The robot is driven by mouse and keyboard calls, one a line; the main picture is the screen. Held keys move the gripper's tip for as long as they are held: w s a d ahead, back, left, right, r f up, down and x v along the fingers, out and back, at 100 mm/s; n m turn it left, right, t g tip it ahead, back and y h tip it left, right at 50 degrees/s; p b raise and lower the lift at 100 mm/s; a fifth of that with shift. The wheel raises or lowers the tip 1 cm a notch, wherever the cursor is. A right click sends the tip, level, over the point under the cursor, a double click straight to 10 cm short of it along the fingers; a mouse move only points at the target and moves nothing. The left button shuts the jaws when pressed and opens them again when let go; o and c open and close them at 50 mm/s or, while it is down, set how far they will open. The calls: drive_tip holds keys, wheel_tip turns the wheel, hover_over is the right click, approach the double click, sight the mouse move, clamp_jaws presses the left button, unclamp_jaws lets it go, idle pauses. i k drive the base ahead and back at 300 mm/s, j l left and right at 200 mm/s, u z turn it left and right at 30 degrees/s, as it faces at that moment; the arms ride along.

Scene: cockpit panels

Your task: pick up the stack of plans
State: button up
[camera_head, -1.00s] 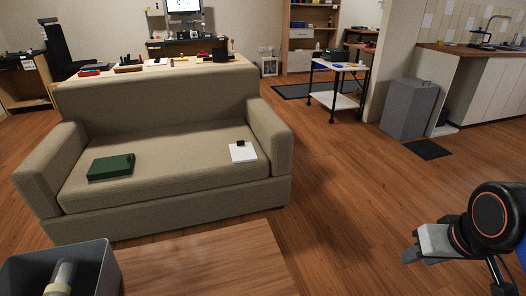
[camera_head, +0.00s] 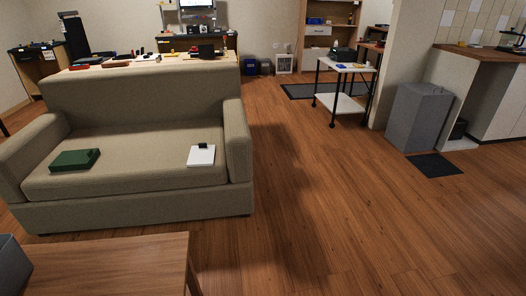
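A small stack of white sheets (camera_head: 201,156), seemingly the plans, lies flat on the right part of the beige sofa's seat (camera_head: 140,175). A small black object (camera_head: 203,146) sits at its back edge; it may be a clip. My gripper is out of the picture, so I cannot see its state or its place relative to the stack.
A dark green box (camera_head: 75,159) lies on the sofa's left side. A wooden table (camera_head: 110,265) stands in front, with part of a grey bin (camera_head: 10,265) at its left. Right of the sofa the wooden floor (camera_head: 330,210) is open, up to a grey cabinet (camera_head: 418,118).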

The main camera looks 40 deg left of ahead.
sight(202, 155)
drive_tip(key=i+l, duration=0.6)
drive_tip(key=i, duration=0.15)
drive_tip(key=i+j+u, duration=0.15)
drive_tip(key=i+u, duration=0.15)
drive_tip(key=u, duration=0.15)
drive_tip(key=i+u, duration=0.7)
drive_tip(key=u, duration=0.15)
drive_tip(key=i+j+u, duration=0.2)
drive_tip(key=i+u, duration=0.65)
drive_tip(key=i, duration=0.2)
drive_tip(key=i+l+u, duration=0.2)
drive_tip(key=i+u, duration=0.35)
drive_tip(key=i, duration=0.35)
